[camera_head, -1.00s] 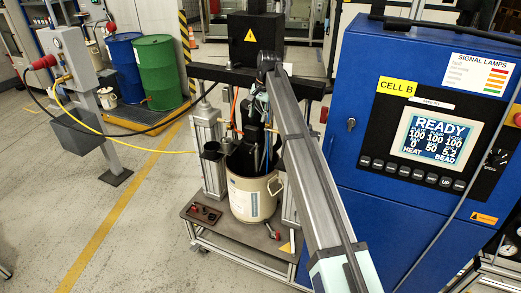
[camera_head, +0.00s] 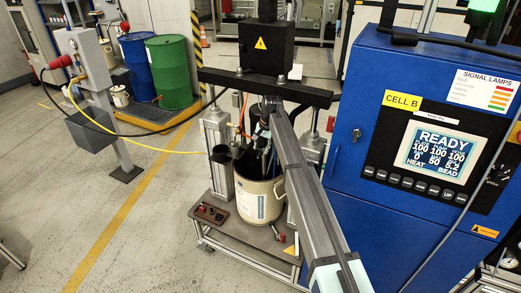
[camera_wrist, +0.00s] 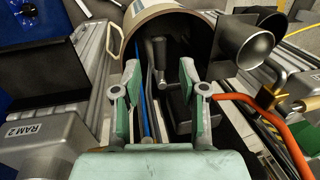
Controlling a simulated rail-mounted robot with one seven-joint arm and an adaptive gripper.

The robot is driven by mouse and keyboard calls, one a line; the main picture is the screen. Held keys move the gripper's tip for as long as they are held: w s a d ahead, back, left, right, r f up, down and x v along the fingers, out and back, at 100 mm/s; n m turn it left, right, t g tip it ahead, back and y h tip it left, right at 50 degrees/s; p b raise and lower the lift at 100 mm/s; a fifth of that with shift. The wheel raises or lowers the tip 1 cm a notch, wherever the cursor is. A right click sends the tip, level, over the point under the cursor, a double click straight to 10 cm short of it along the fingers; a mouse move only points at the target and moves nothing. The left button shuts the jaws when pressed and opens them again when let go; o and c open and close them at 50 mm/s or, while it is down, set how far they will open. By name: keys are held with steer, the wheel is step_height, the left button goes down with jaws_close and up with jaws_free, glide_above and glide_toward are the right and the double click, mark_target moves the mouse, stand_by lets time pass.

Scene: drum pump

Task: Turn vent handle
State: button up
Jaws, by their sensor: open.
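My gripper (camera_wrist: 159,72) is open in the wrist view, with one green-padded finger on each side and a gap between them. A grey rounded handle (camera_wrist: 158,48), perhaps the vent handle, shows in the gap near the fingertips. I see no clear contact with it, and the depth between is hard to judge. Behind it is the dark mouth of the cream pail (camera_wrist: 130,22). In the head view the pail (camera_head: 258,203) stands under the pump frame. My arm covers much of the handle area there, and the gripper cannot be made out clearly.
An orange hose (camera_wrist: 285,130) with a brass fitting (camera_wrist: 272,93) lies right of the fingers. A dark open cup (camera_wrist: 252,47) is beyond it. The RAM 2 cylinder (camera_wrist: 38,133) is at left. A black crossbeam (camera_head: 225,77) spans above the pail; the blue cabinet (camera_head: 345,170) stands right.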

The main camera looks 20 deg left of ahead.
mark_target(260, 154)
steer(key=shift+a+f+p, duration=0.2)
steer(key=shift+f, duration=0.65)
steer(key=shift+a+f+p, duration=0.15)
steer(key=shift+f+p, duration=0.05)
steer(key=shift+f, duration=0.6)
jaws_close()
